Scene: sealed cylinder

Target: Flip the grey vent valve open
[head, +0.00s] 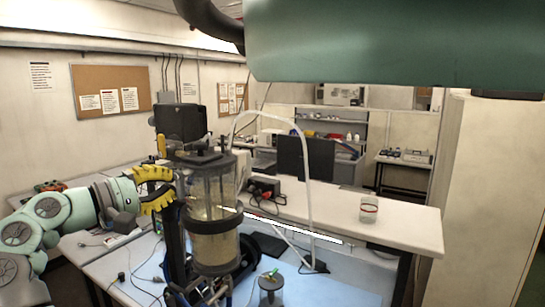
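A clear-walled cylinder (212,215) with a dark lid and a dark band around its middle stands upright on the blue-topped bench, left of centre. Small dark fittings (222,143) stick up from its lid; I cannot tell which part is the grey vent valve. My gripper (172,185) has yellow ribbed fingers, one above the other, to the left of the cylinder and close to its dark stand. The fingers are spread apart, and nothing shows held between them. My arm reaches in from the left edge. The cylinder's far side is hidden.
A black box (181,121) stands behind the cylinder, with a yellow part at its left. A small jar with a green top (270,288) stands in front. A white tube (307,165) arches at the right. A glass beaker (369,209) sits on the white shelf (410,229).

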